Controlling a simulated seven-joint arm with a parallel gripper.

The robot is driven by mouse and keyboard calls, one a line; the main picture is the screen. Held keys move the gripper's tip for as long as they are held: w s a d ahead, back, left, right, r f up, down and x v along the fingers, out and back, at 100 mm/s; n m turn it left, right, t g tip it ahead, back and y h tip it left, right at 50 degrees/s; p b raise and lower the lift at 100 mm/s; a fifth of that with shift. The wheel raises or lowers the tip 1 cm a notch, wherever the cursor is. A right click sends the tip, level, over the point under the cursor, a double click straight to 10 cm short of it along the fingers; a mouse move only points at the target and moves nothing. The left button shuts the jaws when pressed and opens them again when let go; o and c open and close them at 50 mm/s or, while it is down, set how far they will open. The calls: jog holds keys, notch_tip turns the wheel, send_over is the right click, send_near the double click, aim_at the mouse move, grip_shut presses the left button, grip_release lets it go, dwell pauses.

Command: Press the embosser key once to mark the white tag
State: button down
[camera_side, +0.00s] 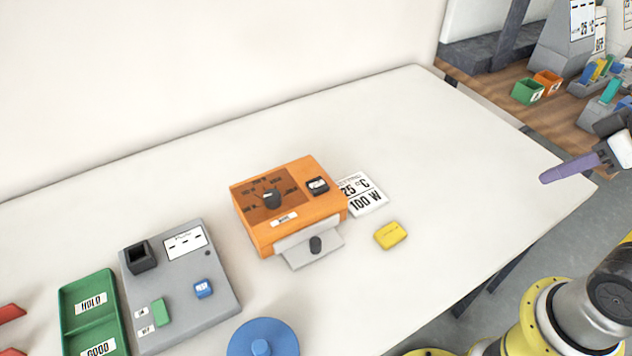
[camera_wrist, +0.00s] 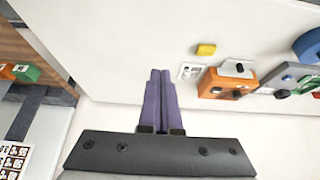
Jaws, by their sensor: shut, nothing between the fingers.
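A grey device (camera_side: 205,318) lies flat on the table at lower left in the side view. It carries a small blue key (camera_side: 203,288) with lettering, a dark block (camera_side: 140,257), a white panel with dashes (camera_side: 185,243) and a green piece (camera_side: 160,312). It looks like the embosser, though its name is not readable. I cannot make out a separate white tag for certain. My gripper (camera_side: 548,178), with purple fingers, is shut and empty above the table's right end, far from the grey device. The fingers also show shut in the wrist view (camera_wrist: 159,73).
An orange box (camera_side: 293,232) with a dial and a pulled-out tray (camera_side: 312,250) stands mid-table. A printed card (camera_side: 362,194), a yellow block (camera_side: 390,235), a blue round part (camera_side: 262,338) and a green tray (camera_side: 66,300) lie nearby. The table's right part is clear.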

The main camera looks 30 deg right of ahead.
dwell(0.3)
jog(key=w+d+r+n+t+h, duration=0.35)
jog(key=w+r+n, duration=0.25)
jog(key=w+n, duration=0.35)
jog(key=w+a+r+n+y, duration=0.1)
jog(key=w+a+n, duration=0.15)
jog(key=w, duration=0.25)
jog(key=w+a+r+n, duration=0.1)
jog(key=w+a+n, duration=0.1)
jog(key=w+n, duration=0.25)
jog(key=w+a+f+n+t+y, duration=0.15)
jog(key=w+a+f+n, duration=0.25)
jog(key=w+a+n, duration=0.65)
jog(key=s+a+f+y, duration=0.1)
jog(key=a+f, duration=0.2)
jog(key=a, duration=0.3)
jog(key=s+a+f+n+g+y, duration=0.1)
jog(key=a+f, duration=0.3)
jog(key=a, duration=0.2)
jog(key=shift+f, duration=0.25)
jog(key=shift+s, duration=0.1)
